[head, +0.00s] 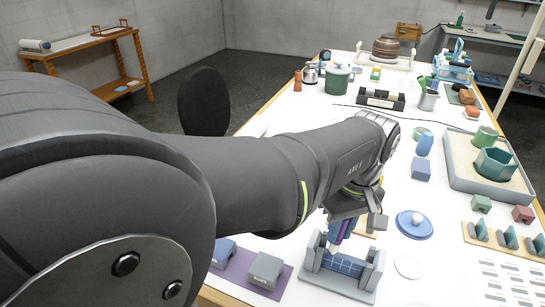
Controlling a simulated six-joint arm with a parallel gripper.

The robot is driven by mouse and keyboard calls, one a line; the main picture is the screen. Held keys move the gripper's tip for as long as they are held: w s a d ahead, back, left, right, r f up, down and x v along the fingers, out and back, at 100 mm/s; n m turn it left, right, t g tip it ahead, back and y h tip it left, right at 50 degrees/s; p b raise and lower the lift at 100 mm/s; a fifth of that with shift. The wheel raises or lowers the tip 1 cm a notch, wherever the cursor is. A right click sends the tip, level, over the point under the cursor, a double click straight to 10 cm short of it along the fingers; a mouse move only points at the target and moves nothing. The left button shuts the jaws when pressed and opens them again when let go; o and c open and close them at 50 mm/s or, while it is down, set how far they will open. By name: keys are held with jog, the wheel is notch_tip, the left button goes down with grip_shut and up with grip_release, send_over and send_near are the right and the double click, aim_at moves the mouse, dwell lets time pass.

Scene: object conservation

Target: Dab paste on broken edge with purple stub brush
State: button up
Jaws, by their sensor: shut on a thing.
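My gripper (352,218) points down over the white table, shut on the purple stub brush (337,231). Much of the brush is hidden by the jaws and arm. Its lower end is over a blue tile-like piece (345,266) with a grid pattern. That piece stands in a grey cradle (371,273) between two end posts. The brush tip is near the piece's upper edge; I cannot tell whether they touch. The broken edge and any paste are too small to make out.
A sand tray (463,178) holds green vessels. My arm hides the table's left middle.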

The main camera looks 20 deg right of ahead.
jog(key=shift+s+d+f, duration=0.15)
jog(key=shift+s+d, duration=0.7)
jog(key=shift+o, duration=0.2)
jog(key=shift+f, duration=0.65)
dwell(1.2)
jog(key=shift+r, duration=0.15)
jog(key=shift+c, duration=0.2)
jog(key=shift+r, duration=0.6)
jog(key=shift+s+d+f, duration=0.1)
jog(key=shift+s+d, duration=0.75)
